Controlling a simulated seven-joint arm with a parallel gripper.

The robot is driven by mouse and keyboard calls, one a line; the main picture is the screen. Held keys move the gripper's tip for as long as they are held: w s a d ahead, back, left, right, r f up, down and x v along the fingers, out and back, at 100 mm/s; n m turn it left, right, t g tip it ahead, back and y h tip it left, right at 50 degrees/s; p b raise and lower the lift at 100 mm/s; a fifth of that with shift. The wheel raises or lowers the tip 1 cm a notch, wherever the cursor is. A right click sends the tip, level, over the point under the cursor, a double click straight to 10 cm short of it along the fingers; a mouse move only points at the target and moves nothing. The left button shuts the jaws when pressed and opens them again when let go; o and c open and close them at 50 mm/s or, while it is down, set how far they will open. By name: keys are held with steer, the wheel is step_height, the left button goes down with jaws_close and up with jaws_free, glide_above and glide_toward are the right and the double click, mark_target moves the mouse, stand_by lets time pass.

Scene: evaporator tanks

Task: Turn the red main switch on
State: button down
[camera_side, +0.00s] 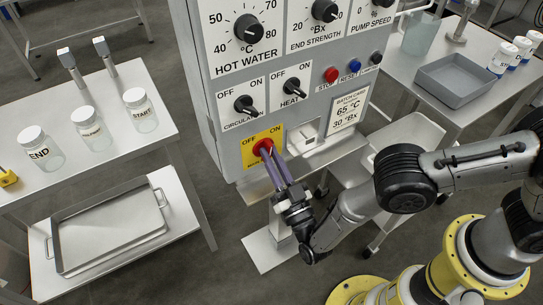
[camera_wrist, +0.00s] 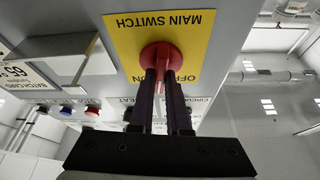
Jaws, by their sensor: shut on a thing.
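The red main switch (camera_side: 262,146) sits on a yellow plate (camera_side: 249,153) marked OFF on the left and ON on the right, at the lower front of the grey control panel. In the wrist view the red switch (camera_wrist: 161,55) shows upside down under the words MAIN SWITCH. My gripper (camera_side: 270,157) reaches up to it from below right. Its two long dark fingers (camera_wrist: 161,84) stand on either side of the red handle and are shut on it. The fingers partly hide the handle and the OFF and ON labels, so I cannot tell which way it points.
Above the switch are the black CIRCULATION (camera_side: 245,104) and HEAT (camera_side: 293,86) knobs. A red stop button (camera_side: 331,74), a blue reset button (camera_side: 354,66) and a batch card (camera_side: 348,109) are to the right. A small ledge (camera_side: 322,146) juts out beside the switch.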

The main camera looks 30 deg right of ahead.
mark_target(270, 153)
steer(key=shift+m+g+h, duration=0.35)
steer(key=shift+m+h, duration=0.35)
steer(key=shift+m, duration=0.95)
steer(key=shift+m+g+h, duration=0.3)
steer(key=shift+m+h, duration=0.4)
steer(key=shift+m, duration=1)
steer(key=shift+m+g+h, duration=0.35)
steer(key=shift+m+h, duration=0.35)
steer(key=shift+m, duration=0.95)
steer(key=shift+f, duration=0.1)
steer(key=c, duration=0.9)
jaws_free()
steer(key=v, duration=0.3)
steer(key=r+v, duration=0.1)
steer(key=shift+s+a+f, duration=0.15)
steer(key=shift+s+a, duration=0.05)
steer(key=shift+s, duration=0.3)
steer(key=shift+d+r, duration=0.1)
steer(key=shift+r, duration=3)
